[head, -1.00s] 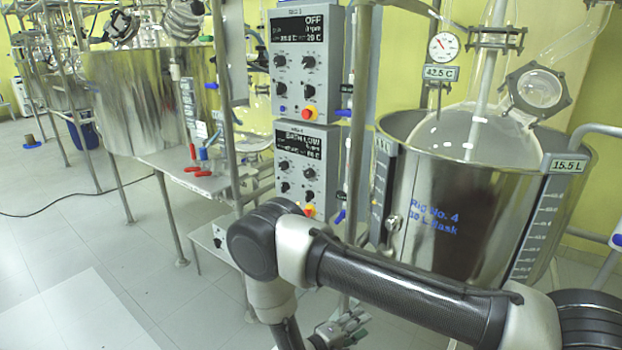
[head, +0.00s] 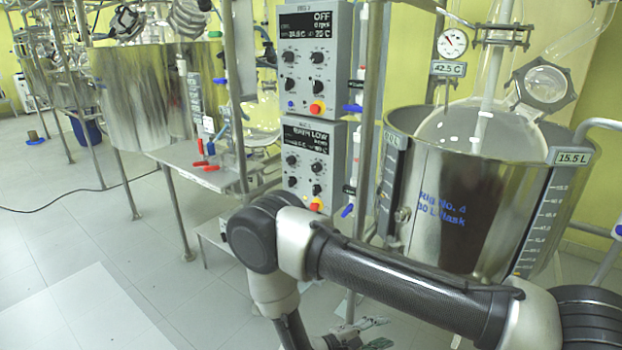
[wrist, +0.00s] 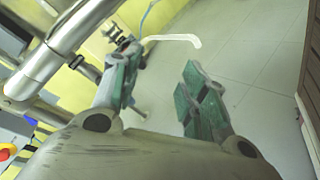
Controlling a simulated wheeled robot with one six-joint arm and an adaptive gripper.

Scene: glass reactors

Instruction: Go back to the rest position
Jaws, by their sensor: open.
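My gripper (wrist: 160,90) is open and empty in the wrist view, its two green-padded fingers apart with floor tiles behind them. In the head view my gripper (head: 362,335) shows only in part at the bottom edge, low in front of the rigs. My arm crosses the lower right of the head view, bent at the elbow and pointing down. Nothing is held.
The steel bath of Rig No. 4 (head: 468,205) with its glass flask stands close behind my arm. Control boxes (head: 316,62) hang on a metal frame. Another steel bath (head: 145,95) stands at left. A metal pipe (wrist: 60,45) passes near my gripper. The left floor (head: 75,235) is mostly clear.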

